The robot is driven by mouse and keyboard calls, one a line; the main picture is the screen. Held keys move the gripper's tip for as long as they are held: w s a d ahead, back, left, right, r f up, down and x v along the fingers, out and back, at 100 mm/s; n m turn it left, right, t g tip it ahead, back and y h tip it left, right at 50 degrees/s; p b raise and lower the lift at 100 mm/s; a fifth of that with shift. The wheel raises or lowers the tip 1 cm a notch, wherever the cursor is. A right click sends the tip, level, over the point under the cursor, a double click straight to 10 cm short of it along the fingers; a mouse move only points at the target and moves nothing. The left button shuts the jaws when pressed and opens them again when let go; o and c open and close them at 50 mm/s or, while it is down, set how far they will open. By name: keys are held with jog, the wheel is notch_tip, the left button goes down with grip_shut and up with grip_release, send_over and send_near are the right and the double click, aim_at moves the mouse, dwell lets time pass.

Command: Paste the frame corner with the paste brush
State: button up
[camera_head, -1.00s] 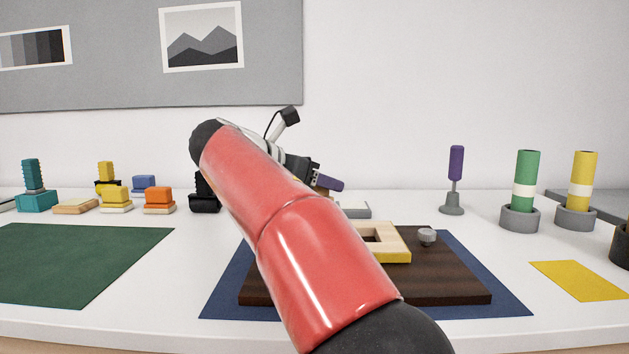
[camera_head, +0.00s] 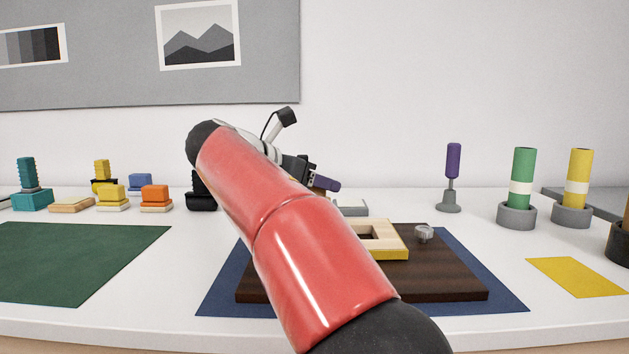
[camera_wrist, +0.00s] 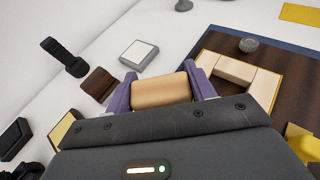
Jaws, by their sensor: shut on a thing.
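My gripper (camera_wrist: 160,92) has purple fingers and is shut on a tan, rounded wooden block, which may be the paste brush's handle (camera_wrist: 160,88). Any bristles are hidden. The light wooden frame corner (camera_head: 393,241), with a yellow front edge, lies on a dark brown board (camera_head: 455,285). It also shows in the wrist view (camera_wrist: 236,70), to the right of my gripper and apart from it. In the head view my red arm hides part of the frame piece and most of the gripper; one purple finger (camera_head: 327,183) shows.
A low grey box with a pale top (camera_wrist: 138,53) lies beyond my gripper. A round grey knob (camera_head: 424,234) sits on the board, which lies on a blue mat (camera_head: 500,299). A purple-handled tool (camera_head: 453,162) and green (camera_head: 523,172) and yellow (camera_head: 578,172) cylinders stand right.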

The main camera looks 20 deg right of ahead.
jog(key=shift+f+b, duration=0.3)
jog(key=shift+f, duration=0.3)
dwell(0.7)
jog(key=shift+w+a+r+p, duration=0.1)
jog(key=shift+w+a+p, duration=0.1)
jog(key=shift+a+p, duration=0.35)
jog(key=shift+w+a+r+p, duration=0.1)
jog(key=shift+w+a+p, duration=0.1)
jog(key=shift+a+p, duration=0.3)
jog(key=shift+w+a+f, duration=0.1)
jog(key=shift+a+f, duration=0.05)
jog(key=shift+a, duration=0.2)
jog(key=shift+w+a, duration=0.2)
jog(key=shift+a, duration=0.45)
jog(key=shift+w+a, duration=0.25)
jog(key=shift+a, duration=0.4)
jog(key=shift+w+a, duration=0.2)
jog(key=shift+a, duration=0.45)
jog(key=shift+f, duration=0.1)
jog(key=shift+s+d, duration=0.4)
jog(key=shift+d, duration=0.7)
jog(key=shift+s+d, duration=0.35)
jog(key=shift+d, duration=0.8)
jog(key=shift+s+d, duration=0.4)
jog(key=shift+d, duration=0.7)
